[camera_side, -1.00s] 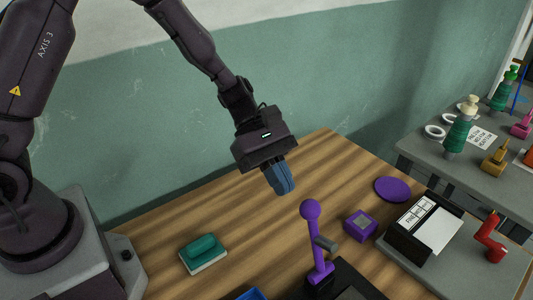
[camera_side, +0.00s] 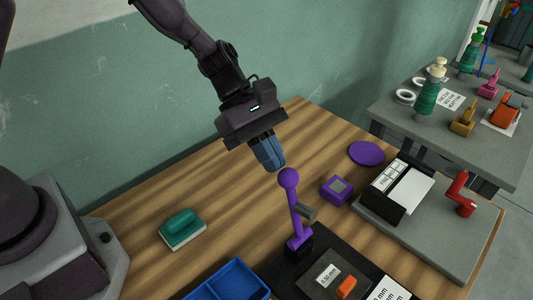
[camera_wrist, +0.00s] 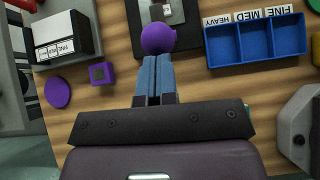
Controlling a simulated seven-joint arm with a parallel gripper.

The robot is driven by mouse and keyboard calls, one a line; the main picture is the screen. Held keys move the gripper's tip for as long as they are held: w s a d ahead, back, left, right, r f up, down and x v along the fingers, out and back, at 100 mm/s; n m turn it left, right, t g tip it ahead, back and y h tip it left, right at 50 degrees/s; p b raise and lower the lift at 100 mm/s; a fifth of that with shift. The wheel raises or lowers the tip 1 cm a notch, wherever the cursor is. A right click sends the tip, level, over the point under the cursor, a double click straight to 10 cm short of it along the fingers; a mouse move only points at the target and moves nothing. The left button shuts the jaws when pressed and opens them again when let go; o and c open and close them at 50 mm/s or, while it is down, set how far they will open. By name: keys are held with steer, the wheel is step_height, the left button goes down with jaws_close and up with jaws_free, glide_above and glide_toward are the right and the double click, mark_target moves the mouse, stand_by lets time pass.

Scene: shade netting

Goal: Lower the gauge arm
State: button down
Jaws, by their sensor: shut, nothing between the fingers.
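The gauge arm (camera_side: 295,213) is a purple lever with a round ball knob, standing nearly upright on a dark base. A grey cylinder sticks out from its side. My gripper (camera_side: 274,167) has its blue fingers shut and empty, just left of and slightly above the ball knob in the side view. In the wrist view the ball knob (camera_wrist: 158,39) shows just beyond the tips of my gripper (camera_wrist: 155,58). I cannot tell whether the fingertips touch the knob. The lever's lower part is mostly hidden behind the knob there.
A blue divided tray (camera_side: 229,281) and a plate marked 0.50 mm (camera_side: 326,277) with an orange block lie near the base. A purple box (camera_side: 337,190), purple disc (camera_side: 366,153) and green-handled block (camera_side: 182,229) lie around. A black holder (camera_side: 395,189) stands right.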

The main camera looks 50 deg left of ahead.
mark_target(303, 206)
steer(key=d+y, duration=0.1)
steer(key=d, duration=0.1)
steer(key=d+r+y, duration=0.1)
steer(key=d+y, duration=0.1)
steer(key=d, duration=0.1)
steer(key=d+r+y, duration=0.1)
steer(key=d+y, duration=0.1)
steer(key=shift+d, duration=0.15)
steer(key=shift+d+f+y, duration=0.75)
steer(key=shift+d+f, duration=1.45)
steer(key=shift+d, duration=0.55)
steer(key=shift+d+f+y, duration=0.8)
steer(key=shift+d+f, duration=1.4)
steer(key=shift+d, duration=0.5)
steer(key=shift+d+f+y, duration=0.75)
steer(key=shift+d+f, duration=1.45)
steer(key=shift+d, duration=0.55)
steer(key=shift+a+f, duration=0.1)
steer(key=shift+f, duration=0.25)
steer(key=shift+a, duration=0.1)
steer(key=shift+r, duration=0.35)
step_height(303, 206, up, 13)
steer(key=shift+w+d, duration=0.2)
steer(key=shift+d, duration=0.2)
